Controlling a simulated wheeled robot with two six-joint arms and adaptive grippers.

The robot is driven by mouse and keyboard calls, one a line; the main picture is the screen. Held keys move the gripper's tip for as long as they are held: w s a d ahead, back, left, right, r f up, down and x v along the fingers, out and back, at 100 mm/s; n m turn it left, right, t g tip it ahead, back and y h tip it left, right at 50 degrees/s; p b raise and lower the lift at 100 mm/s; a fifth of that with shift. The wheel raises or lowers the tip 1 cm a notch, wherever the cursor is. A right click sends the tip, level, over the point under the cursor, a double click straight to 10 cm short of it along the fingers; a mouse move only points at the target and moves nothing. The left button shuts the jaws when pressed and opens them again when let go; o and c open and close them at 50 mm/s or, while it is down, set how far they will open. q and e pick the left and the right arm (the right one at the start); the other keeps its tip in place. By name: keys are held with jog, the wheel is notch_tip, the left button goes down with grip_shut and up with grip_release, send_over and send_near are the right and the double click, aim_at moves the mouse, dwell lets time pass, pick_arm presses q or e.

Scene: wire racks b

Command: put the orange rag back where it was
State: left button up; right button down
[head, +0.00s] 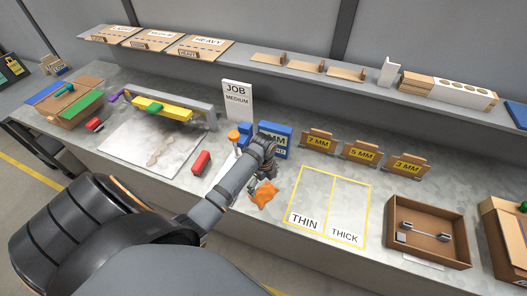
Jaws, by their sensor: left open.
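The orange rag (264,195) lies crumpled on the grey bench, left of the yellow-outlined THIN and THICK areas. My left gripper (262,182) is open just above and behind the rag. Its fingers are small and dark here, and I cannot tell whether they touch the rag. Part of the rag's far side is hidden by the gripper. My right gripper is not in view.
Blue boxes (275,139) and a JOB MEDIUM sign (237,100) stand behind my gripper. A brown tray (398,249) is at right. The THIN and THICK areas (330,205) are empty.

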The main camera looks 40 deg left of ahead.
aim_at(263, 189)
pick_arm(q)
notch_tip(263, 189, up, 8)
jog(key=b, duration=0.1)
dwell(0.5)
